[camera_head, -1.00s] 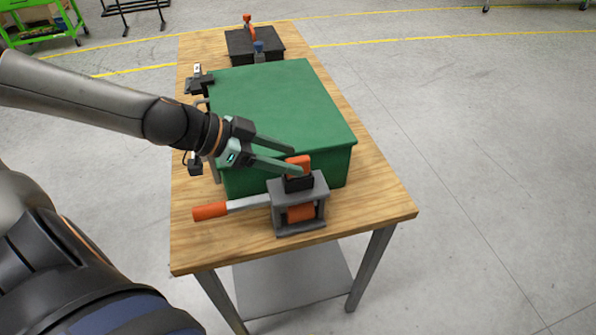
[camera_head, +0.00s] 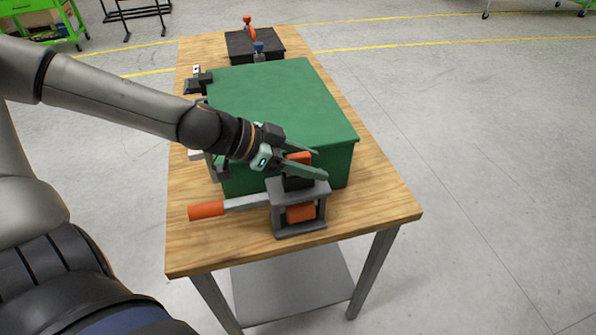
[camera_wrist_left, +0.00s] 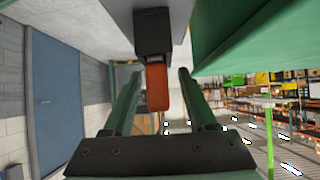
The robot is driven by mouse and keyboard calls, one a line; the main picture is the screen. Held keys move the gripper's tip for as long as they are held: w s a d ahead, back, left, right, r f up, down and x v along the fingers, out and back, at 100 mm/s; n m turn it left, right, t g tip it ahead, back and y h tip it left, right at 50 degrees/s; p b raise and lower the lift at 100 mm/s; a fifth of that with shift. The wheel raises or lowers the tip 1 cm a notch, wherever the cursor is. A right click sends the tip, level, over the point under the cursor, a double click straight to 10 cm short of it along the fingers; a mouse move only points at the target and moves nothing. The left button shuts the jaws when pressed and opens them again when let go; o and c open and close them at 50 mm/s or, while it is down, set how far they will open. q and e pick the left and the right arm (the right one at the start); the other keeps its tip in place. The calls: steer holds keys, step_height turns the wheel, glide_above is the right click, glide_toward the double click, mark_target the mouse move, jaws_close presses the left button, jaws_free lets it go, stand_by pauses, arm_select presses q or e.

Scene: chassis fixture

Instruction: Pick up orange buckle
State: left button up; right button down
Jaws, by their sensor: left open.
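The orange buckle (camera_head: 298,157) stands in a black holder (camera_head: 297,183) on top of the grey fixture (camera_head: 300,232) at the table's near end. My left gripper (camera_head: 321,165) is open, with its two green fingers reaching past the buckle and partly covering it. In the left wrist view the buckle (camera_wrist_left: 157,88) shows between the spread fingers of my left gripper (camera_wrist_left: 160,72), with visible gaps on both sides. Its far end sits in the black holder (camera_wrist_left: 153,35). My right gripper is not in view.
A large green box (camera_head: 275,100) stands right behind the fixture. An orange-handled lever (camera_head: 206,210) sticks out left from the fixture, and an orange part (camera_head: 300,213) sits inside its frame. The wooden table (camera_head: 375,205) is bare along its right side. A dark block (camera_head: 240,47) lies at the far end.

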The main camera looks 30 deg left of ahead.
arm_select(q)
steer(key=shift+w+d+f, duration=0.1)
steer(key=shift+w, duration=0.05)
jaws_close()
stand_by(0.4)
